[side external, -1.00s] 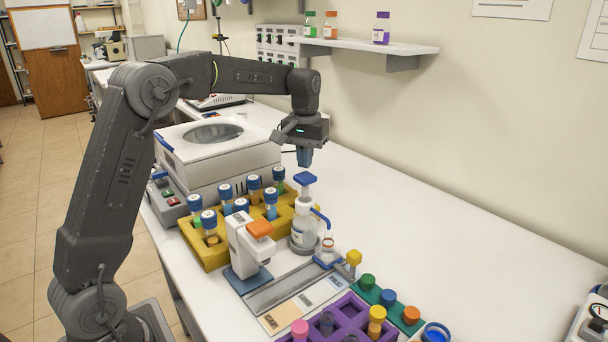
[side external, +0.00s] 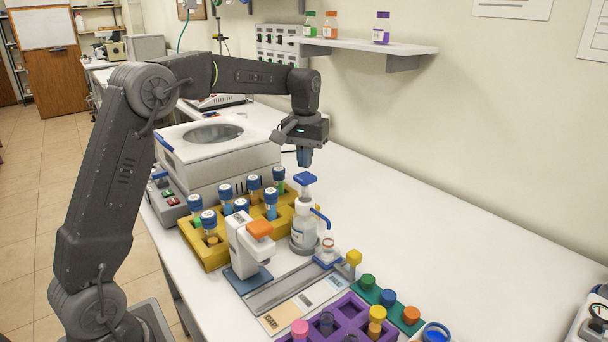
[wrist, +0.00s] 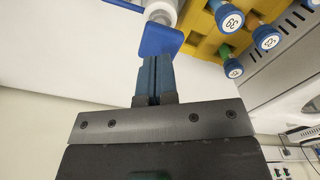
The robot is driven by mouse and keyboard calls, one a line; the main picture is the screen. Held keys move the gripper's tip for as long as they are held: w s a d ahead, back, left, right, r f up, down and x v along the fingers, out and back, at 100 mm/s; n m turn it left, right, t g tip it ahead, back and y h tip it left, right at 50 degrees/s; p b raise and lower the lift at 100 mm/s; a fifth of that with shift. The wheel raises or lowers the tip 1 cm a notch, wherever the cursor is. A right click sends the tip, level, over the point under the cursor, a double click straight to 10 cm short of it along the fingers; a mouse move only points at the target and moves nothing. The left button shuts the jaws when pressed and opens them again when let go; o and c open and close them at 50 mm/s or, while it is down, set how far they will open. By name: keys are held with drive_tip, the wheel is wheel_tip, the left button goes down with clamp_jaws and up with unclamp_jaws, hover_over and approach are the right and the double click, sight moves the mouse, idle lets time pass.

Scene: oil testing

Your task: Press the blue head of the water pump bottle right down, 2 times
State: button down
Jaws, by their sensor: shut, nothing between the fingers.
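The water pump bottle (side external: 303,231) stands upright on the bench, a clear-white bottle with a blue head (side external: 305,178) raised on its white stem. A blue spout tube curves down on its right side toward a small glass vessel (side external: 327,248). My gripper (side external: 304,157) is shut and empty, pointing down just above the blue head, with a small gap visible in the side view. In the wrist view the closed blue fingertips (wrist: 156,62) appear right by the blue head (wrist: 158,39), whose near edge is close to the tips.
A yellow rack (side external: 205,256) with several blue-capped tubes stands left of the bottle. A white device with an orange top (side external: 259,228) is in front of it. A purple rack (side external: 343,318) and green strip (side external: 398,318) lie nearer.

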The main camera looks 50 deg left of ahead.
sight(305, 175)
drive_tip(key=shift+f, duration=2.4)
drive_tip(key=shift+r, duration=2.45)
drive_tip(key=shift+f, duration=0.15)
drive_tip(key=shift+f, duration=2.35)
drive_tip(key=shift+r, duration=2.5)
